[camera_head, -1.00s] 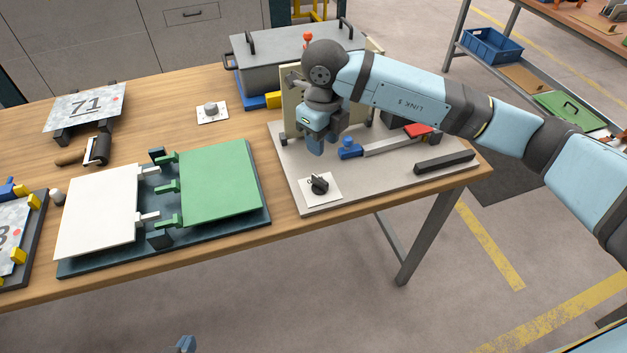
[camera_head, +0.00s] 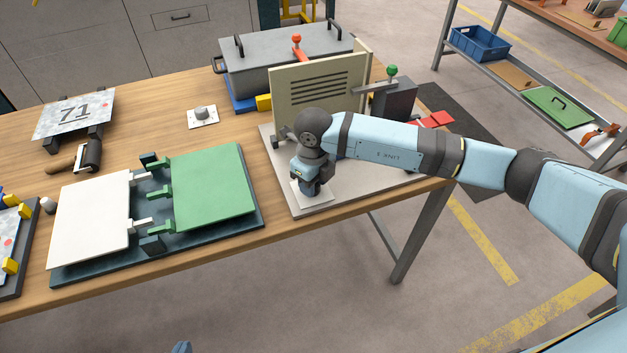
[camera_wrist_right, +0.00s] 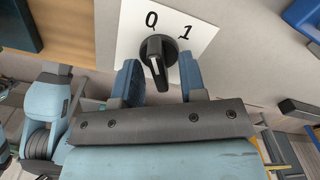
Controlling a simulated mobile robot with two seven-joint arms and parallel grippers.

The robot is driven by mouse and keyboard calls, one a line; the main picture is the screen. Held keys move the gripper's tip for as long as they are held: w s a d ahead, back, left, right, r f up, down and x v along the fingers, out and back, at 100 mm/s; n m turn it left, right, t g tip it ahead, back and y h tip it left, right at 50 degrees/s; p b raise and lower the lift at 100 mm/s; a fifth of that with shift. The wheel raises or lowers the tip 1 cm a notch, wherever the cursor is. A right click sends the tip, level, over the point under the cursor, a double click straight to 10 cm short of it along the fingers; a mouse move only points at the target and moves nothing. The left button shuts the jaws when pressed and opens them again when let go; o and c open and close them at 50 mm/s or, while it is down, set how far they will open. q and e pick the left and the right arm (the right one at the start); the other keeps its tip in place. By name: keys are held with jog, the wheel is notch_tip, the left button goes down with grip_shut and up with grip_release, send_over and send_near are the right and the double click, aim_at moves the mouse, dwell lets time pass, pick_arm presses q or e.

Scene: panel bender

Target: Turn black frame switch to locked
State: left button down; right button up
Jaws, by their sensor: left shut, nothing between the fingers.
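The switch is a black rotary knob (camera_wrist_right: 158,60) on a white plate (camera_wrist_right: 130,30) marked 0 and 1, seen in the right wrist view. The knob's raised grip points up towards the 0. My right gripper (camera_wrist_right: 160,80) is open, with one blue finger on each side of the knob and gaps visible beside it. In the head view my right gripper (camera_head: 310,193) is down over the plate (camera_head: 313,198) and hides the knob. Only the tip of my left gripper (camera_head: 181,347) shows at the bottom edge; it is shut and empty.
The switch plate is on a grey base (camera_head: 350,205) near the table's front edge. Behind my right arm stands a beige slotted panel (camera_head: 320,85) and a green-knobbed lever (camera_head: 392,71). To the left is a dark fixture with white (camera_head: 90,218) and green (camera_head: 212,187) panels.

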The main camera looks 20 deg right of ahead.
grip_shut()
jog(key=shift+m, duration=0.3)
jog(key=m, duration=0.4)
jog(key=shift+a+m, duration=0.1)
jog(key=shift+m, duration=0.2)
jog(key=m, duration=0.3)
jog(key=shift+a+r+m, duration=0.1)
jog(key=shift+m, duration=0.2)
jog(key=shift+m+p, duration=0.45)
jog(key=shift+m, duration=1.05)
grip_release()
